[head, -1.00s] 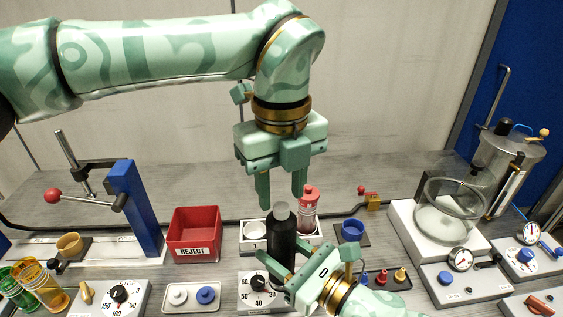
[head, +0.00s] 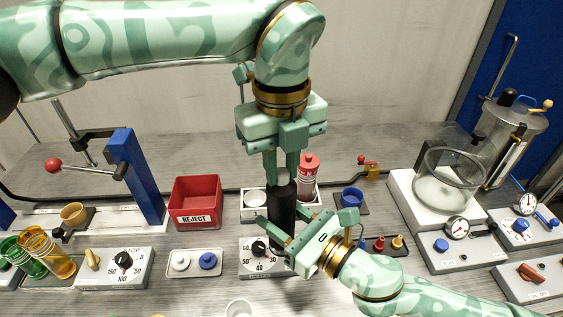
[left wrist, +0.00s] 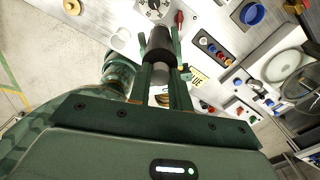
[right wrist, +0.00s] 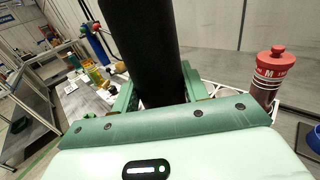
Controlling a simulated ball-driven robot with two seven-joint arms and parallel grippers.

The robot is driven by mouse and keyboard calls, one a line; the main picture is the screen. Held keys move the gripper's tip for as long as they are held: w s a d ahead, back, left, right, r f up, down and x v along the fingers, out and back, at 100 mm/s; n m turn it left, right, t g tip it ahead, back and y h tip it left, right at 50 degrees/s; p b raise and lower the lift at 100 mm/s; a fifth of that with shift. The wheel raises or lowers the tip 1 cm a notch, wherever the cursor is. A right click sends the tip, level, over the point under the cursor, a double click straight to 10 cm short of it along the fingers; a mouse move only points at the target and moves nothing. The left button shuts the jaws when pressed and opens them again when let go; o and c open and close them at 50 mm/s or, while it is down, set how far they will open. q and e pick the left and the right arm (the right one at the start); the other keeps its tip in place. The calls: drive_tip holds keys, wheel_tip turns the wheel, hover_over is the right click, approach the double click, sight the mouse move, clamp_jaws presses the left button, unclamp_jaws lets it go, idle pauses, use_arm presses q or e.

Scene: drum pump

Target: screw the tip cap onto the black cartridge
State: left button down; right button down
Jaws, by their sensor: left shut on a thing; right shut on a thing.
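The black cartridge (head: 283,208) stands upright in the head view. It also shows in the left wrist view (left wrist: 158,40) and close up in the right wrist view (right wrist: 140,45). My right gripper (head: 286,242) is shut on its lower body from the right. The grey tip cap (left wrist: 164,68) sits at the cartridge's top end. I cannot tell how far the cap is threaded.
A red reject bin (head: 195,207) is to the left. A dial box (head: 262,262) is just in front. A glass chamber (head: 448,185) stands on the right.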

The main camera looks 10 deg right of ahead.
use_arm(q)
drive_tip(key=m, duration=1)
drive_tip(key=shift+m, duration=0.4)
drive_tip(key=m, duration=1.1)
drive_tip(key=c, duration=1.2)
unclamp_jaws()
wheel_tip(320, 180, up, 12)
